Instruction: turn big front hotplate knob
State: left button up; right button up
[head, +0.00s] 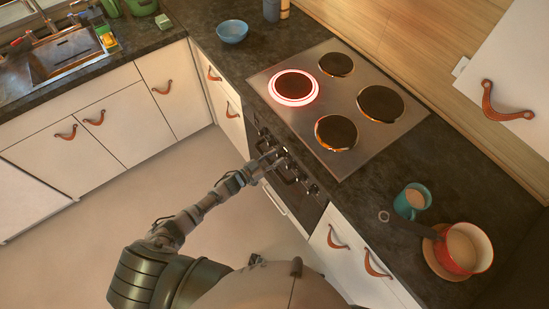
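The stove top (357,150) is a steel plate with dark hotplates set in the counter. The front left hotplate (294,87) has a bright red glowing ring around it. The row of control knobs (313,190) is on the oven's front panel below the counter edge. My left gripper (270,159) is at this panel, close to the knobs, and covers part of the row. The fingers are small and dark against the panel, so I cannot tell whether they are open or touch a knob. My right gripper is not in view.
The oven front (305,208) is below the knobs. A teal mug (404,207) and a red pot (480,263) stand on the right counter. A blue bowl (232,32) stands left of the stove. The floor (100,225) at left is clear.

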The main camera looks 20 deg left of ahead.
pick_arm(q)
jog(key=v, duration=1.2)
jog(key=shift+a+f, duration=0.1)
jog(key=s+a+f+n+g+y, duration=0.2)
jog(key=s+f+y, duration=0.25)
jog(key=f, duration=0.75)
jog(key=s+a+f+n+g+y, duration=0.2)
jog(key=s+f+y, duration=0.3)
jog(key=f, duration=0.6)
jog(key=s+d+f+g, duration=0.1)
jog(key=s+f+g, duration=0.2)
jog(key=s, duration=0.6)
jog(key=s+d+f+g+y, duration=0.1)
jog(key=s+d+f+g, duration=0.1)
jog(key=s+f, duration=0.4)
jog(key=s+d+f+n+g, duration=0.1)
jog(key=s+f+g, duration=0.3)
jog(key=s, duration=0.8)
jog(key=shift+s+d+f, duration=0.35)
jog(key=shift+d+f, duration=0.15)
